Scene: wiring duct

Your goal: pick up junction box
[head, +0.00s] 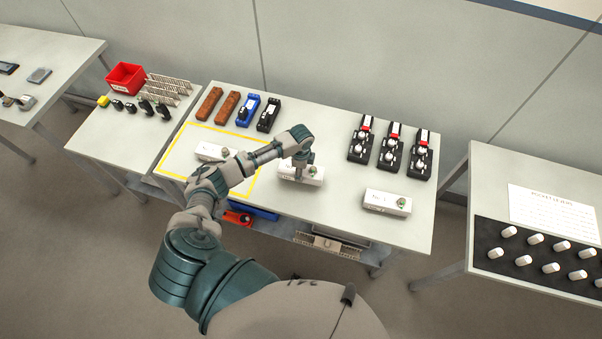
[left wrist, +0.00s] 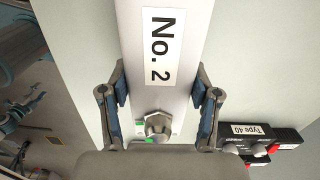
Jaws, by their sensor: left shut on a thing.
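A white junction box (head: 314,178) labelled "No. 2" is at the middle of the main table, near its front edge. My left gripper (head: 301,163) is over it from above. In the left wrist view the box (left wrist: 185,30) lies between the two fingers of my left gripper (left wrist: 160,88), which are shut on its sides. A round metal fitting (left wrist: 157,125) with green marks shows at the box's near end. I cannot tell whether the box touches the table. Two more white boxes lie on the table, one at the left (head: 210,151) and one at the right (head: 387,203). My right gripper is not in view.
A yellow outline (head: 172,150) marks the table's left part. Brown, blue and black blocks (head: 228,108) stand behind it. Several black devices (head: 390,147) stand back right; one labelled "Type 40" (left wrist: 262,135) shows beside the gripper. Side tables hold a red bin (head: 126,79) and white cylinders (head: 535,239).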

